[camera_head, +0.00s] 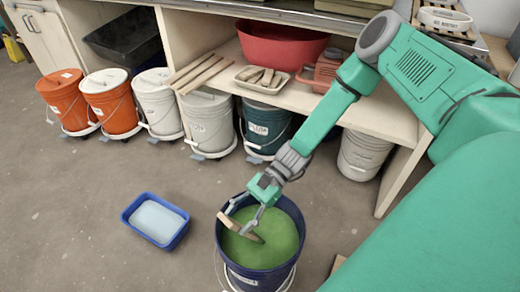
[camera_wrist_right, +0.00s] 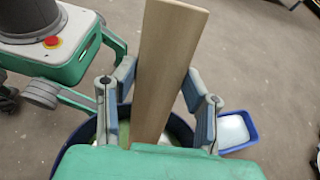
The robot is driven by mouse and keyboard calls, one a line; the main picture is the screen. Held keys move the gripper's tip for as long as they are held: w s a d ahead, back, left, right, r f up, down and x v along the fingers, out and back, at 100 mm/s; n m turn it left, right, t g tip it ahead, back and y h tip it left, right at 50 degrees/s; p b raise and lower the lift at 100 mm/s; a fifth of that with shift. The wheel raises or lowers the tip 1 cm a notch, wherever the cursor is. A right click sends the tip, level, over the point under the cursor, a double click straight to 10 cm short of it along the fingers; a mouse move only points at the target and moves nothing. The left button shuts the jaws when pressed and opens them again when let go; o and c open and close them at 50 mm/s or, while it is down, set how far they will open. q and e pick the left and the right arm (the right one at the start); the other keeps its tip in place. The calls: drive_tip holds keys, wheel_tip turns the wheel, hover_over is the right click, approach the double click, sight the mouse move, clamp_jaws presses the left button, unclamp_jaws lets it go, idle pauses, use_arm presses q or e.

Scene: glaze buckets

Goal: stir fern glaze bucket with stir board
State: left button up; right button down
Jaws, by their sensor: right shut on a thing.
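The glaze bucket (camera_head: 259,270) is dark blue and full of green glaze (camera_head: 276,238). It stands on the floor at the lower middle of the head view. My right gripper (camera_head: 245,212) is over the bucket's mouth, shut on the wooden stir board (camera_head: 231,222). The board is tilted, and its lower end meets the green glaze. In the right wrist view the board (camera_wrist_right: 163,70) stands between the fingers, with the bucket's rim (camera_wrist_right: 76,138) behind it. The gripper hides part of the bucket. My left gripper is not in view.
A blue tub (camera_head: 133,220) with pale contents sits on the floor left of the bucket. Orange buckets (camera_head: 110,108), pale buckets (camera_head: 207,122) and a teal bucket (camera_head: 264,130) stand along the shelf at the back. The floor at left is clear.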

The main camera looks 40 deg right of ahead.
drive_tip(key=a+r+p, duration=0.3)
drive_tip(key=r+p, duration=0.2)
drive_tip(key=r, duration=0.3)
drive_tip(key=s+a+r+p, duration=0.1)
drive_tip(key=a+r+p, duration=0.2)
drive_tip(key=r+p, duration=0.3)
drive_tip(key=shift+s+a+r+p, duration=0.15)
drive_tip(key=shift+r+p, duration=0.15)
drive_tip(key=shift+r, duration=0.6)
idle(0.4)
wheel_tip(320, 180, up, 5)
drive_tip(key=p, duration=0.4)
drive_tip(key=shift+f, duration=0.1)
